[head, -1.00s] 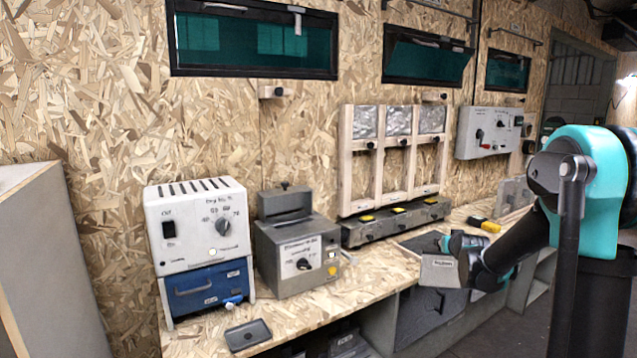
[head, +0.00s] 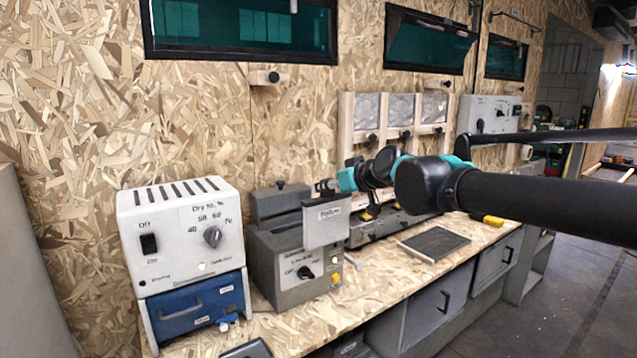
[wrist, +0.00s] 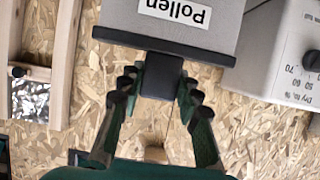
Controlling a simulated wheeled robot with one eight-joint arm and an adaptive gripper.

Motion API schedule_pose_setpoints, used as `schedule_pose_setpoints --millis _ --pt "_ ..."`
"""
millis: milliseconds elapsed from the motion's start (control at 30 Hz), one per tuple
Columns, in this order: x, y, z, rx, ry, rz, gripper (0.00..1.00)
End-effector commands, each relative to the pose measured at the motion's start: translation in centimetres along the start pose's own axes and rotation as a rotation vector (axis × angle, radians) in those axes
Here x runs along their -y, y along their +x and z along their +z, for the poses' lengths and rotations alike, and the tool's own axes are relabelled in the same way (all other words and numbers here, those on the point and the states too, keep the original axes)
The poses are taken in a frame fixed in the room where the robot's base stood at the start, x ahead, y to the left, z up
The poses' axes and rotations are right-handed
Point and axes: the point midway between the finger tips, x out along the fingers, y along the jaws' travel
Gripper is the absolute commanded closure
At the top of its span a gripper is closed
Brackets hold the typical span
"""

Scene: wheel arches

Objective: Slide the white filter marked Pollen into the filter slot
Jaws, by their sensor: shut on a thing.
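The whitish filter (head: 326,224) hangs upright in the head view, in front of the right part of the grey dial box (head: 283,262). The wrist view shows its "Pollen" label (wrist: 176,10), black edge strip and black tab (wrist: 161,76). My gripper (head: 326,187) is shut on that tab, with a finger on each side; the fingers show well in the wrist view (wrist: 160,85). A raised lid block (head: 279,203) stands at the box's back. Any slot opening is hidden.
A white dryer (head: 185,235) with a blue drawer (head: 197,302) stands left of the box. Wooden frames (head: 347,130) with grey panels stand behind my arm. A dark flat plate (head: 434,244) lies on the bench to the right. A dark tray shows at the front edge.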

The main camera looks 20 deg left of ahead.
Motion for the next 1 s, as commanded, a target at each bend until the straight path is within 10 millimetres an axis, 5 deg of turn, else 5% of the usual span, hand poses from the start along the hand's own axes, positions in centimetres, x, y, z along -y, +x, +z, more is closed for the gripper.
schedule_pose_setpoints --millis 267,1000 --pt "1.4 0.0 -0.8 -0.002 -0.010 -0.024 0.88" --pt "1.5 6.6 -3.5 -0.002 -0.010 -0.022 0.88"
